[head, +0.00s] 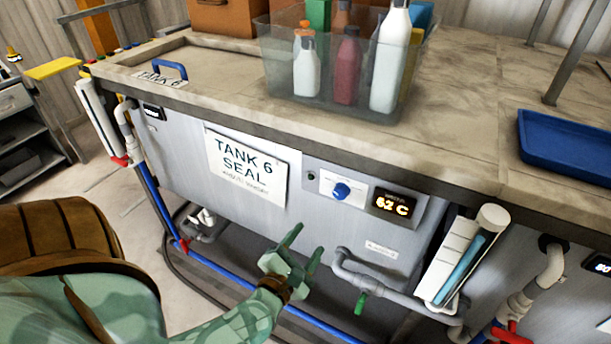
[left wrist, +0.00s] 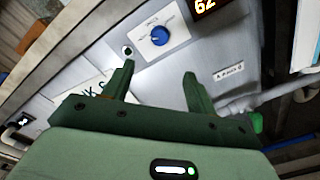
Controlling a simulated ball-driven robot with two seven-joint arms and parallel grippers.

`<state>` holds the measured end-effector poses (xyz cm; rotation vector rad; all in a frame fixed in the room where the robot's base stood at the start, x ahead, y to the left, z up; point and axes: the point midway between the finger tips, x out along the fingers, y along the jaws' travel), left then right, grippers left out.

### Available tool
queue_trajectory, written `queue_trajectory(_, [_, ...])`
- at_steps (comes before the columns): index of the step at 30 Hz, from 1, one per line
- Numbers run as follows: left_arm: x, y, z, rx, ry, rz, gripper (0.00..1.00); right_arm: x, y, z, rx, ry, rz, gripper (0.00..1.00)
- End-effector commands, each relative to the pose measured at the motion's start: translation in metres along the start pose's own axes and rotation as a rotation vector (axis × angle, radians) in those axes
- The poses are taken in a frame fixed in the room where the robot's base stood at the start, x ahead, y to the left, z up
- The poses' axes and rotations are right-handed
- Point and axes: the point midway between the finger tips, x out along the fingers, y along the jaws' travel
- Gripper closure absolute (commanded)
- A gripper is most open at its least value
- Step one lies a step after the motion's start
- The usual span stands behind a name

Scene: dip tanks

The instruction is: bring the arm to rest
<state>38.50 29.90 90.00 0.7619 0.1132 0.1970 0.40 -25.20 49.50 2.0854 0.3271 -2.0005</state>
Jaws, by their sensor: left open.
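My left gripper (head: 303,248) is open and empty in the head view, in front of the lower part of the grey tank front below the "TANK 6 SEAL" sign (head: 246,166). Its two green fingers point up toward the tank. In the left wrist view my left gripper (left wrist: 158,82) shows with its fingers spread and nothing between them. Beyond the fingers are the blue knob (left wrist: 160,36) and the lit display (left wrist: 207,4). My right gripper is not in view.
A clear bin (head: 375,108) of bottles stands at the counter edge. A blue tray (head: 567,150) lies to the right. Grey pipes with a green valve handle (head: 361,303) run close right of the gripper. Open floor (head: 120,178) shows left.

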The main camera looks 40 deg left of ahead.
Motion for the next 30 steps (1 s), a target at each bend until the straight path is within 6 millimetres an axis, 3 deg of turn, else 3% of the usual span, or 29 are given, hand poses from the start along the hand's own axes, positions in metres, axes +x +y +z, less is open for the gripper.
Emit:
queue_trajectory(14, [0.001,0.0,0.0,0.018,-0.001,-0.001,0.43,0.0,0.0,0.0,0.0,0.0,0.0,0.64])
queue_trajectory(17, [0.0,-0.01,0.005,0.208,-0.044,-0.042,0.43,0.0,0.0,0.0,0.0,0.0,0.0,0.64])
queue_trajectory(20, [-0.015,-0.061,-0.032,0.701,-0.109,-0.196,0.43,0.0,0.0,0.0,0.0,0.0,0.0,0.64])
queue_trajectory(23, [-0.045,-0.119,-0.09,1.165,-0.196,-0.404,0.43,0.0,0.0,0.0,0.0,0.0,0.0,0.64])
queue_trajectory(26, [-0.09,-0.17,-0.153,1.55,-0.324,-0.639,0.43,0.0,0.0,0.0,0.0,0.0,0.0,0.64])
queue_trajectory(30, [-0.175,-0.219,-0.237,1.949,-0.587,-0.992,0.43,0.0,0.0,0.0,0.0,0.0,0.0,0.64])
